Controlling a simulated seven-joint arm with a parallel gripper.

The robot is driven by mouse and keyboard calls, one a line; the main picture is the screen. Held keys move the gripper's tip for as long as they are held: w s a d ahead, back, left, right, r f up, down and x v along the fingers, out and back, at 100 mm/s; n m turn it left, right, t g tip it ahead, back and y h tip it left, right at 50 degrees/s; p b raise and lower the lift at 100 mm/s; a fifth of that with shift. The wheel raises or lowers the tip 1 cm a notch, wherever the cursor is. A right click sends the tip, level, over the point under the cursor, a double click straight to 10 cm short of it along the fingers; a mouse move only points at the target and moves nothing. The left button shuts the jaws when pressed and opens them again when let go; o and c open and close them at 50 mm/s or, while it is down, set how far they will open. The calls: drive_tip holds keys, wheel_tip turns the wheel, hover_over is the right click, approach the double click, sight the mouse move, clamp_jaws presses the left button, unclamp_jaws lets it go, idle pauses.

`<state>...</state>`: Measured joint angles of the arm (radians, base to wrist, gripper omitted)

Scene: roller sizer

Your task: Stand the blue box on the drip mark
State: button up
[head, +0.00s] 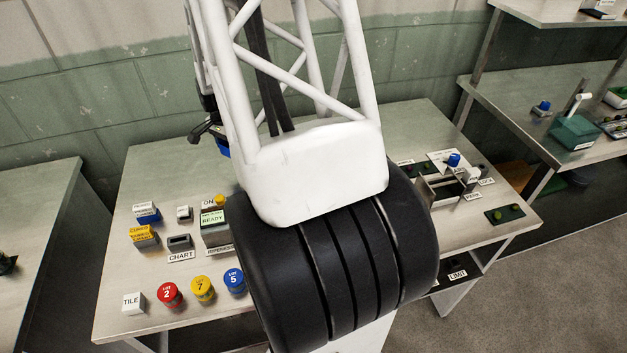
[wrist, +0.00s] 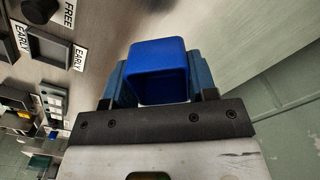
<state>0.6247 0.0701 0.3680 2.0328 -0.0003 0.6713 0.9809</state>
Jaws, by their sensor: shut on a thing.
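The blue box (wrist: 160,72) is held between the two fingers of my gripper (wrist: 160,84) in the wrist view, one finger on each side. In the head view my gripper (head: 208,130) is partly hidden behind my white and black arm, and a small piece of the blue box (head: 222,147) shows beside it, towards the back of the table. The gap under the box cannot be judged. I cannot make out the drip mark in either view; my arm hides the middle of the table.
A black tray labelled EARLY (wrist: 50,47) shows in the wrist view. Clear tabletop lies at the back left.

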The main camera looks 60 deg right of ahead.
drive_tip(key=s+d+m, duration=0.2)
drive_tip(key=s+m, duration=0.6)
drive_tip(key=s, duration=1.7)
drive_tip(key=shift+s+d+r+m, duration=0.15)
drive_tip(key=shift+s+m, duration=0.1)
drive_tip(key=shift+m, duration=0.05)
drive_tip(key=shift+f, duration=2)
drive_tip(key=shift+f, duration=0.1)
drive_tip(key=shift+f, duration=1.9)
drive_tip(key=shift+f, duration=0.15)
drive_tip(key=o, duration=0.6)
